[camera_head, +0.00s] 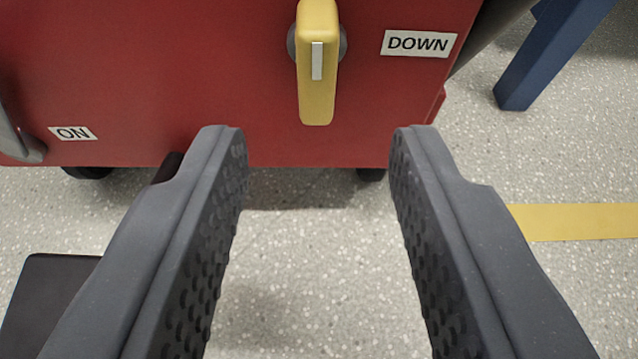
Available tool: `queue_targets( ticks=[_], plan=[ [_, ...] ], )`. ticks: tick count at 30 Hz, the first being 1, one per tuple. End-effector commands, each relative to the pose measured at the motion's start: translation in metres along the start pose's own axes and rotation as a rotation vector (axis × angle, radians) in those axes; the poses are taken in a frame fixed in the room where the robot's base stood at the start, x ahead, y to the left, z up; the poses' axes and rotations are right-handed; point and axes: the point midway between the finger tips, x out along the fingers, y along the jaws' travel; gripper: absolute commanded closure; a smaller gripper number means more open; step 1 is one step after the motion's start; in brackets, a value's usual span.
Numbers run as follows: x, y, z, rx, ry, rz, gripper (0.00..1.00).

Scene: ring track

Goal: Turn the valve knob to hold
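A yellow valve knob (317,90) shows at the top middle, on the front of a red cabinet (200,75). It is a long bar standing upright, with a pale strip near its lower part; its top is cut off by the picture edge. A white label (419,43) reading "DOWN" is to its right. No "hold" label is in view. My gripper (314,140) is open and empty. Its two dark fingers are spread wide, left and right of the knob's line, with their tips just below the knob's lower end in the picture; they do not visibly touch it.
A grey handle (20,138) is at the left edge, beside a label (73,133) reading "ON". A blue leg (550,55) stands at the upper right. The speckled floor (310,270) carries a yellow stripe (575,221) at right and is clear between my fingers.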

Motion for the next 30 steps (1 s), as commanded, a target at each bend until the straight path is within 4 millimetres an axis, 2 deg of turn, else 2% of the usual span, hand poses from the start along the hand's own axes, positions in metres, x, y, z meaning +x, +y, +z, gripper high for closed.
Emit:
queue_targets(
  ticks=[1,6,12,18,30],
  plan=[
    [-0.012,-0.001,-0.002,0.0,-0.002,-0.001,0.64],
    [-0.044,-0.001,-0.002,-0.001,-0.001,-0.002,0.64],
    [-0.065,0.0,-0.001,0.0,0.003,0.0,0.64],
    [-0.071,0.0,-0.001,0.0,0.004,-0.001,0.64],
    [-0.07,0.0,0.0,0.0,0.003,0.0,0.64]
  ],
)
